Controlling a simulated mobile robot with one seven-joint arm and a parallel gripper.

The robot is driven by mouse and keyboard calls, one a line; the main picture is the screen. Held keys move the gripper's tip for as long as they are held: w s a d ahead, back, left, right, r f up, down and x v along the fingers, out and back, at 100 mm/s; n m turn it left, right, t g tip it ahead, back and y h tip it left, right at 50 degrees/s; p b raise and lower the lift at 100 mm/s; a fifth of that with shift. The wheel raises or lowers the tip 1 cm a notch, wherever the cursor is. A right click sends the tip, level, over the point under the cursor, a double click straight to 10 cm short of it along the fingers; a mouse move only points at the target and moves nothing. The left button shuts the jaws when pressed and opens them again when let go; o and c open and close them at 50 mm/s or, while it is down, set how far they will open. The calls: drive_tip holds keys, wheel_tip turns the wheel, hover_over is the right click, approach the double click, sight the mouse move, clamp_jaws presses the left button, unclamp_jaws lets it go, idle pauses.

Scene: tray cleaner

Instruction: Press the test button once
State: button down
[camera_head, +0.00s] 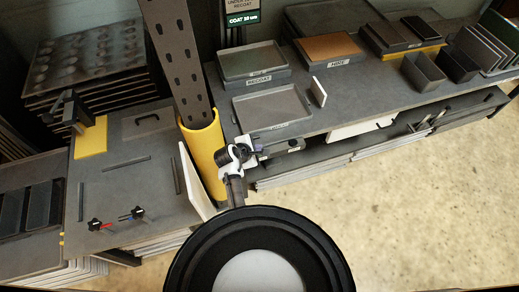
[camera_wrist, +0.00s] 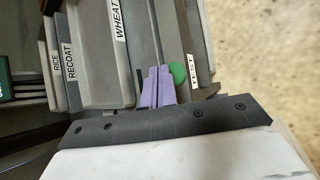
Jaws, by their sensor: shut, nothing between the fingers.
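The green test button (camera_wrist: 177,73) shows in the wrist view, beside a white TEST label (camera_wrist: 194,70) on a dark grey panel. My gripper (camera_wrist: 157,72) has purple fingers that are shut and empty. Its fingertips are just left of the button in the wrist view, and the fingers partly overlap its edge. I cannot tell whether they touch it. In the head view my gripper (camera_head: 258,148) is at the front edge of the grey bench, right of the yellow column. The button is not distinguishable there.
In the head view, trays stand on the bench (camera_head: 340,100), with a small upright white plate (camera_head: 318,91). A COAT sign (camera_head: 243,18) is behind. Open floor (camera_head: 420,210) lies right.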

drive_tip(key=shift+r, duration=0.2)
wheel_tip(320, 180, up, 3)
drive_tip(key=shift+f+p, duration=0.1)
drive_tip(key=shift+p, duration=1)
drive_tip(key=shift+r, duration=1.1)
drive_tip(key=shift+s+f, duration=0.1)
